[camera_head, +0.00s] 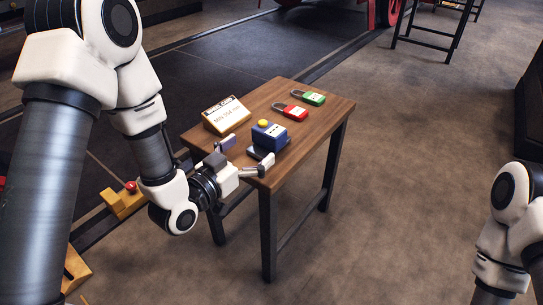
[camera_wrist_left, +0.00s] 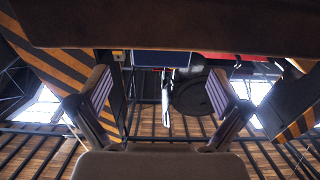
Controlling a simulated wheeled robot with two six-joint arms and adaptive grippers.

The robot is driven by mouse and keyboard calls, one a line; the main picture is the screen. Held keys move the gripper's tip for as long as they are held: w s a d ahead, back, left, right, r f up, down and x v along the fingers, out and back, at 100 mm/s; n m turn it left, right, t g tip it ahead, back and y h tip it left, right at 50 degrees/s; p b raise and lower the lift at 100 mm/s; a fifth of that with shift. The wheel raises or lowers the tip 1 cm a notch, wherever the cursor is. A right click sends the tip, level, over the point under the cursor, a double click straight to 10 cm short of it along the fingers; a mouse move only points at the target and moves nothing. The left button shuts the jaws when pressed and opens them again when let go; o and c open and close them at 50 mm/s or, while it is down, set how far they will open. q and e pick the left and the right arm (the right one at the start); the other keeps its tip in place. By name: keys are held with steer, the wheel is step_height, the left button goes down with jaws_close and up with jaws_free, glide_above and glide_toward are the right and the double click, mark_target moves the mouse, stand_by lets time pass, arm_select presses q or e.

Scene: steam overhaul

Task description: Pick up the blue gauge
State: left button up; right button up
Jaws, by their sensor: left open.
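The blue gauge (camera_head: 271,136) is a small blue box with a yellow knob on top and a white-marked front. It stands upright on a dark base on the small wooden table (camera_head: 314,107). My left gripper (camera_head: 246,156) is open at the table's near left edge, its fingers spread toward the gauge. The gauge appears just beyond the fingertips; I cannot tell whether they touch. In the left wrist view both fingers of the left gripper (camera_wrist_left: 162,98) are apart. A blue strip at the top there may be the gauge. My right gripper is not in view.
A yellow-framed sign (camera_head: 226,115) stands on the table left of the gauge. A yellow box with a red button (camera_head: 124,198) is on the floor at left. Floor right of the table is clear.

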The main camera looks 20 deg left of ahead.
mark_target(263, 138)
arm_select(q)
steer(key=b+x, duration=0.3)
steer(key=x, duration=0.3)
steer(key=shift+w, duration=0.35)
steer(key=shift+w+d+r, duration=0.1)
steer(key=shift+w, duration=0.1)
steer(key=c, duration=1.5)
